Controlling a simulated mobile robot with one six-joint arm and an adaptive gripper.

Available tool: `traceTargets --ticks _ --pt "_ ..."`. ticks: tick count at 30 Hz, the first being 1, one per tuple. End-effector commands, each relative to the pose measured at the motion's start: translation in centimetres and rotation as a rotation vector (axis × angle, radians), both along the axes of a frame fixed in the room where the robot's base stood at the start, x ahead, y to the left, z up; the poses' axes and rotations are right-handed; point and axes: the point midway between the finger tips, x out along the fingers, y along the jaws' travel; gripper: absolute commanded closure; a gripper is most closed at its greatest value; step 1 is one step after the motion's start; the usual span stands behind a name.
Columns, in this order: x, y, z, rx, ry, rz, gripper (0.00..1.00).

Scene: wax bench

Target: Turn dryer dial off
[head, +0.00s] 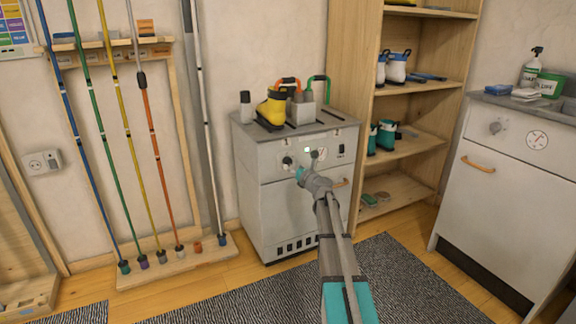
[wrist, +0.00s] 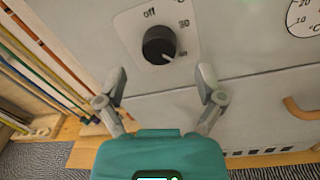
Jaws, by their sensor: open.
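The dryer (head: 285,215) is a light grey cabinet against the wall. Its black round dial (wrist: 158,45) sits on a pale plate marked "off" at the top and with numbers on the right side. A light mark on the dial points to the lower right, away from "off". The dial also shows in the head view (head: 287,161). My gripper (wrist: 162,76) is open and empty, its two fingers spread below and to either side of the dial, apart from it. In the head view my gripper (head: 300,173) is in front of the dryer's upper panel, just right of and below the dial.
A round gauge (wrist: 305,18) and an orange handle (wrist: 300,108) are right of the dial. Ski poles lean in a rack (head: 172,130) at left; a wooden shelf (head: 420,90) stands at right.

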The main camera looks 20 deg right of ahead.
Motion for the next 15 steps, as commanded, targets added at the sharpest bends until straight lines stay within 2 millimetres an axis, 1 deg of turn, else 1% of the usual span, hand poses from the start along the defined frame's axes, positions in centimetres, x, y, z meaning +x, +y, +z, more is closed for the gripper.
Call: traceTargets --ticks 1,6,10,15 --pt "1.0 0.0 0.0 0.000 0.000 0.001 0.13" --pt "2.8 0.2 0.0 0.000 0.000 0.000 0.13" --pt "3.6 0.3 0.0 0.000 0.000 -0.001 0.13" --pt "3.8 0.3 0.0 0.000 0.000 -0.001 0.13"
